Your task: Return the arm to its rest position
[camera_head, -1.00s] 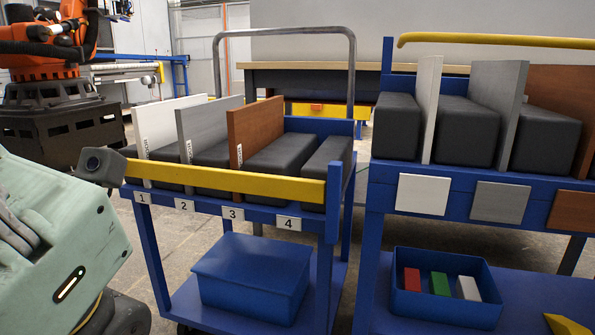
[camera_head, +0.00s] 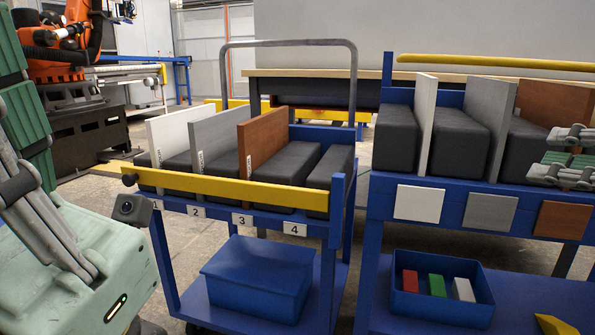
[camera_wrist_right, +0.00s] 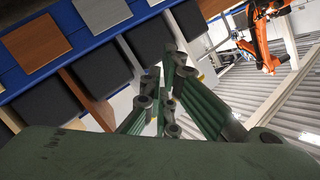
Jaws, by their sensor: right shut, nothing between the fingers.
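My right gripper (camera_head: 568,158) shows at the right edge of the head view, in front of the right rack's brown board. Its fingers are shut and empty; they also show in the right wrist view (camera_wrist_right: 168,95). My left gripper (camera_head: 25,110) is at the left edge, large and cut off, so its opening cannot be judged. On the left cart a white board (camera_head: 170,132), a grey board (camera_head: 215,138) and a brown board (camera_head: 262,140) stand upright between dark pads. The right rack also holds a white board (camera_head: 424,125), a grey board (camera_head: 498,128) and a brown board (camera_head: 545,103).
The left cart has a yellow front bar (camera_head: 230,190) and number labels. A closed blue box (camera_head: 255,278) sits on its lower shelf. An open blue bin (camera_head: 440,308) with red, green and white blocks sits under the right rack. An orange robot (camera_head: 60,40) stands behind left.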

